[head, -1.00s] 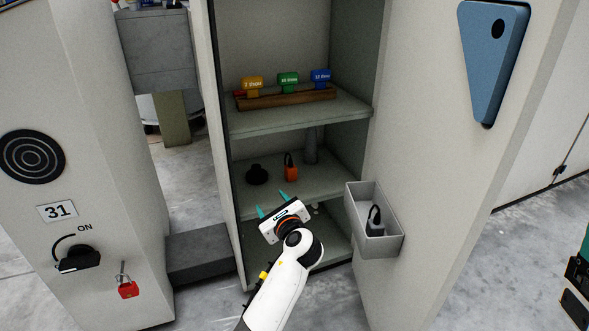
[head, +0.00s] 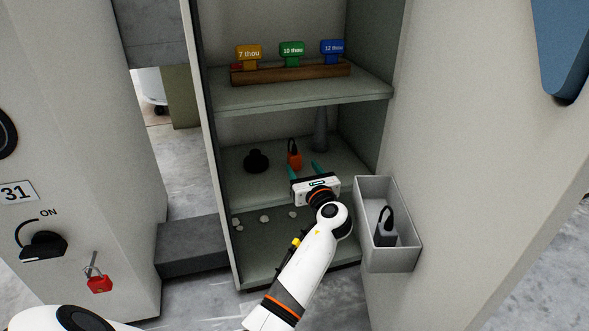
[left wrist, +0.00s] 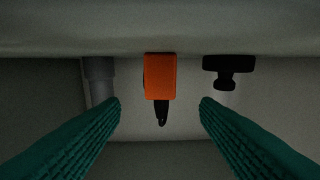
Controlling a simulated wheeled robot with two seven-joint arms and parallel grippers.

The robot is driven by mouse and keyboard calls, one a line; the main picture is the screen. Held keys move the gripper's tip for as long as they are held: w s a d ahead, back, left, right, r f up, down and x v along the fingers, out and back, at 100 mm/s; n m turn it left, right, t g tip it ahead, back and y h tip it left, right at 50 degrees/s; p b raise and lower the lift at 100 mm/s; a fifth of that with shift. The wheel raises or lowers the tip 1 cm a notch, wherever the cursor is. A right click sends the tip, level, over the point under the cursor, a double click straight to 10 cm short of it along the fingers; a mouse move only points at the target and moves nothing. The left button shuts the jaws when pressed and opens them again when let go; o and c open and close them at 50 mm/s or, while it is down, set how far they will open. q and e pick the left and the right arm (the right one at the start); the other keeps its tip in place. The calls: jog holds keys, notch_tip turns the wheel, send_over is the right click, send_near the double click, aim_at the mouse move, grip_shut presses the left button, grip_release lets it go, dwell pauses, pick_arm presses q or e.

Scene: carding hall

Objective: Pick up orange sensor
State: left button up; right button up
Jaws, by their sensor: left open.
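The orange sensor (head: 294,160), a small block with a black loop on top, stands on the middle shelf of the open cabinet. In the left wrist view the sensor (left wrist: 160,78) appears upside down, centred ahead between the fingers and apart from them. My left gripper (head: 305,170) is open and empty at the front of that shelf, with its teal fingers pointing in toward the sensor. In the left wrist view both fingers of the gripper (left wrist: 160,115) are spread wide. My right gripper is not in view.
A black knob-like object (head: 256,161) stands left of the sensor, and a grey cone (head: 320,130) behind it to the right. The upper shelf (head: 300,98) holds a wooden rack of coloured tags. A grey bin (head: 372,215) with a dark sensor (head: 385,232) hangs on the door.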

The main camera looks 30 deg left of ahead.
aim_at(296, 157)
pick_arm(q)
jog(key=b+x, duration=0.4)
jog(key=x, duration=0.2)
jog(key=shift+w+a, duration=0.1)
jog(key=shift+a, duration=0.05)
jog(key=shift+w+a+r, duration=0.1)
jog(key=shift+w+a, duration=0.1)
jog(key=shift+c, duration=0.2)
